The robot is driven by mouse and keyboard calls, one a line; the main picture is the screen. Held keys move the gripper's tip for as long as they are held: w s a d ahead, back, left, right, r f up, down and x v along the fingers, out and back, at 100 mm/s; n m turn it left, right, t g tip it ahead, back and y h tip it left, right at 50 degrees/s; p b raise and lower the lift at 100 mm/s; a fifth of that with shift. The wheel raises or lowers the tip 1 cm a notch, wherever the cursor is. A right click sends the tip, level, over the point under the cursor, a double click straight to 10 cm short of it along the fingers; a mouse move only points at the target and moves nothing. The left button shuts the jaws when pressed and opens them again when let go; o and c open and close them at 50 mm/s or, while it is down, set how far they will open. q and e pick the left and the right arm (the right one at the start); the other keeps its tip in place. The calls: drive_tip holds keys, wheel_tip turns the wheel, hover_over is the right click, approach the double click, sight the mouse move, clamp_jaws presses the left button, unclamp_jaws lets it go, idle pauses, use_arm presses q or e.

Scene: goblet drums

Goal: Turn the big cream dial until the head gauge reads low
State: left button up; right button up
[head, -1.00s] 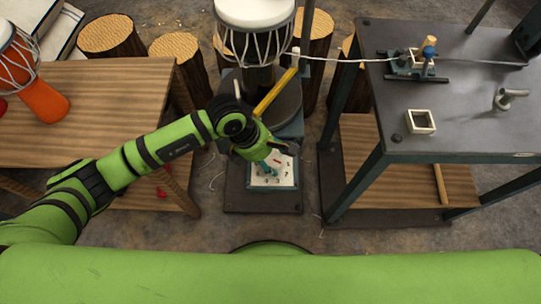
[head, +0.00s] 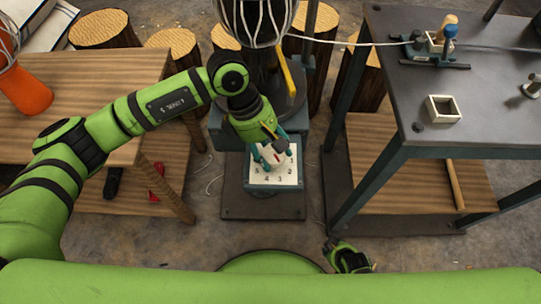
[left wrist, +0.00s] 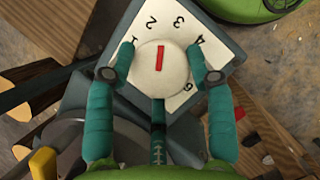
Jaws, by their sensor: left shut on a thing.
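The round cream dial (left wrist: 150,82) has a red mark and sits on a white numbered plate (left wrist: 218,47). In the left wrist view the mark points up, between 2 and 3. My left gripper (left wrist: 160,75) is shut on the dial, a teal finger on each side. In the head view, my left gripper (head: 270,160) reaches down to the plate (head: 287,178) and covers part of the dial. A green and dark part of my right arm or gripper (head: 347,258) shows at the bottom; its jaws are unclear. I cannot make out a head gauge.
A dark drum (head: 252,18) with white cords stands behind the plate, beside a yellow bar (head: 287,75). A wooden table (head: 90,95) is at left. A dark metal bench (head: 480,110) at right bears a small cream box (head: 443,109).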

use_arm(q)
drive_tip(key=shift+s+d+m+b, duration=0.1)
drive_tip(key=shift+d+m+b, duration=0.2)
drive_tip(key=shift+m+b, duration=0.3)
drive_tip(key=shift+r+m+g+b, duration=0.1)
drive_tip(key=shift+m+g+b, duration=0.2)
drive_tip(key=shift+m+b, duration=0.1)
use_arm(e)
drive_tip(key=shift+s+a+r+g, duration=0.3)
drive_tip(key=shift+s+r+g, duration=0.3)
drive_tip(key=shift+s+g, duration=0.1)
use_arm(q)
drive_tip(key=o, duration=1.2)
drive_tip(key=shift+c, duration=0.2)
use_arm(e)
drive_tip(key=shift+d, duration=0.1)
use_arm(q)
drive_tip(key=shift+a, duration=0.1)
use_arm(e)
drive_tip(key=shift+s, duration=0.1)
